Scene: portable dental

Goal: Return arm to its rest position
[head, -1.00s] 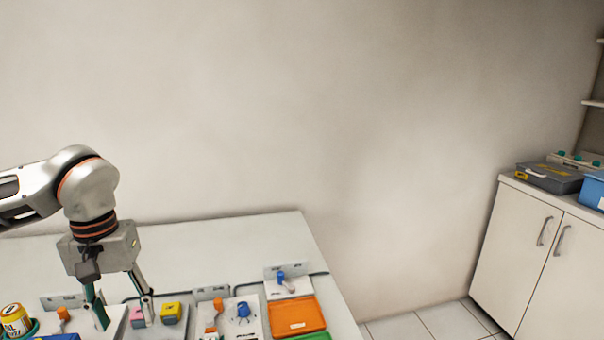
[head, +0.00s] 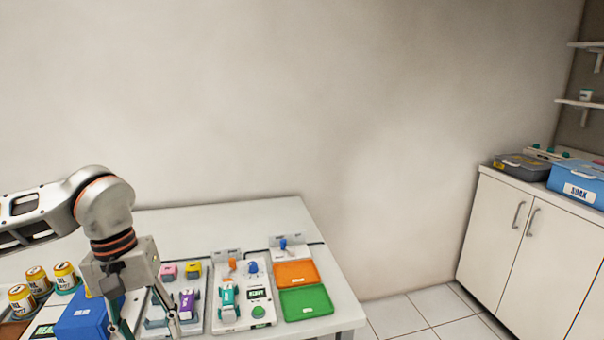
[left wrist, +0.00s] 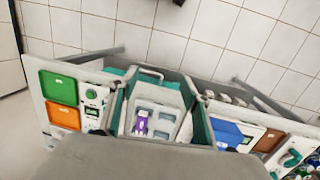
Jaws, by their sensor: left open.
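My left gripper (head: 144,326) hangs down over the left part of the table, its fingers apart and empty. Its lower tips reach the bottom edge of the head view. In the left wrist view, a purple object (left wrist: 141,122) in a pale tray lies below, seen between the fingers. The purple object also shows in the head view (head: 187,304), just right of the gripper. My right gripper is in neither view.
The white table (head: 230,215) carries a blue box (head: 80,320), several yellow-labelled jars (head: 37,278), an orange tray (head: 296,274) and a green tray (head: 305,302). A white cabinet (head: 500,250) stands at right. The table's back strip and the floor between are clear.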

